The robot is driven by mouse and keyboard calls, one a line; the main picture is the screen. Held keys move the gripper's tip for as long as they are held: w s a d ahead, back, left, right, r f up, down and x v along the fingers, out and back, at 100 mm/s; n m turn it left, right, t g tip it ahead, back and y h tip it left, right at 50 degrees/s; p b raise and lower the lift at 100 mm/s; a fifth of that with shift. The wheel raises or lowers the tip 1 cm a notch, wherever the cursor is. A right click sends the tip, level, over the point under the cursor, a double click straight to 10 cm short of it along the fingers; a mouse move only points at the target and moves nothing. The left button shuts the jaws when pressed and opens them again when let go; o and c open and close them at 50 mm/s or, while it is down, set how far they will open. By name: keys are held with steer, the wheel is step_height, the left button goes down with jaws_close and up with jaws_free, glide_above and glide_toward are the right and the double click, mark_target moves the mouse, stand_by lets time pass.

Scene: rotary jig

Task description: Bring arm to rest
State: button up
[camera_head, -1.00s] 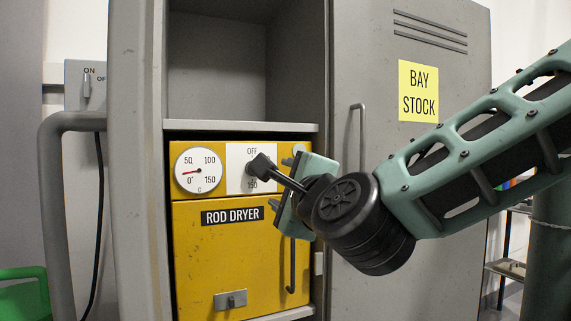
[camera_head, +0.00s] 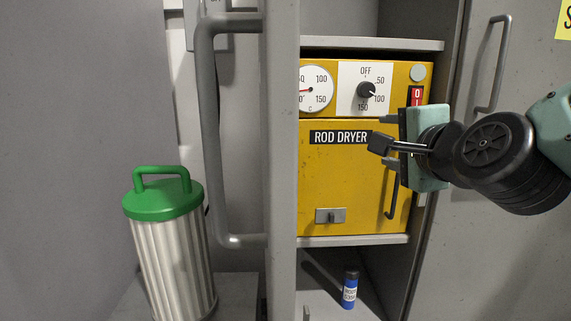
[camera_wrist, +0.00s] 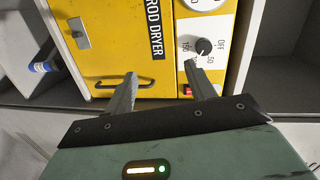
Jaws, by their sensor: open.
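My gripper (camera_head: 384,143) is open and empty in front of the yellow rod dryer (camera_head: 345,190), near the right part of its door. In the wrist view my gripper (camera_wrist: 160,76) shows its two fingers spread, with the dryer front beyond them. The dryer's black dial knob (camera_head: 367,90) sits clear of my fingers, up and left of them in the head view. Its pointer seems to lie near 100, but it is small. The knob also shows in the wrist view (camera_wrist: 204,46). The dryer's red switch (camera_head: 416,96) is just above my gripper.
The dryer stands on a shelf in an open grey cabinet (camera_head: 281,180). A blue bottle (camera_head: 350,292) stands below. A green-lidded ribbed canister (camera_head: 172,245) is at left. The grey door at right has a long handle (camera_head: 493,70).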

steer(key=s+d+f+n+g, duration=0.1)
steer(key=d+f+n+g, duration=0.3)
steer(key=f, duration=0.4)
steer(key=s+d+f+n+g, duration=0.2)
steer(key=f+n+g, duration=0.1)
steer(key=f+n, duration=0.4)
steer(key=s+d+f+n+g+h, duration=0.2)
steer(key=s+d+f+n+g, duration=0.3)
steer(key=s+d+f+g, duration=0.3)
steer(key=s+a+r+n+p, duration=0.3)
steer(key=s+a, duration=0.3)
steer(key=a, duration=0.3)
steer(key=s+a+r+n+g+y+p, duration=0.1)
steer(key=s+a+r+n+p, duration=0.1)
steer(key=s+a+r+n, duration=0.2)
steer(key=s+a, duration=0.3)
steer(key=a, duration=0.3)
steer(key=shift+s+p, duration=0.2)
steer(key=shift+p, duration=0.2)
